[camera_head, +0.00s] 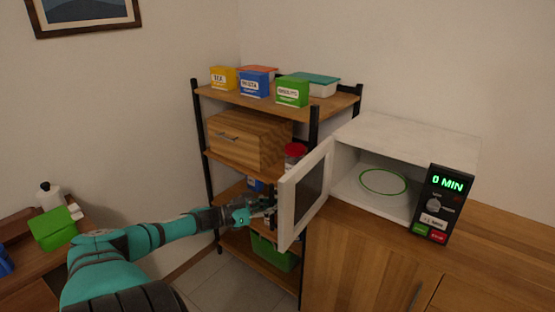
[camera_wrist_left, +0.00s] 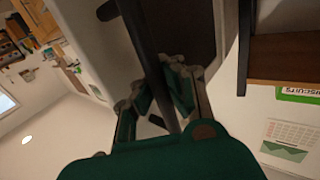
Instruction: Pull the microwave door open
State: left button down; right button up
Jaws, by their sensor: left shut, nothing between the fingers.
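The white microwave (camera_head: 405,145) stands on the wooden counter at the right. Its door (camera_head: 305,192) is swung open towards the left, and a plate with a green rim (camera_head: 383,182) shows inside. My left gripper (camera_head: 268,211) is at the outer side of the door near its free edge, shut and empty. In the left wrist view the fingers (camera_wrist_left: 160,95) are close to a dark bar that crosses the picture; I cannot tell whether they touch it. My right gripper is in neither view.
A shelf rack (camera_head: 275,100) with several boxes stands left of the microwave, close to the open door and my left arm. A green bin (camera_head: 272,252) sits on its low shelf. The wooden counter (camera_head: 510,225) is bare right of the microwave. A side table (camera_head: 40,250) is at far left.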

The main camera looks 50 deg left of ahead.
pick_arm(q)
jog(key=shift+s+d+f, duration=0.1)
jog(key=shift+s+f, duration=0.15)
jog(key=shift+f, duration=0.3)
jog(key=c, duration=1.4)
grip_release()
jog(key=shift+s+r, duration=0.25)
jog(key=shift+s, duration=0.15)
jog(key=shift+o, duration=0.6)
jog(key=shift+r, duration=0.1)
jog(key=shift+w, duration=0.2)
jog(key=v, duration=1.2)
jog(key=shift+a, duration=0.2)
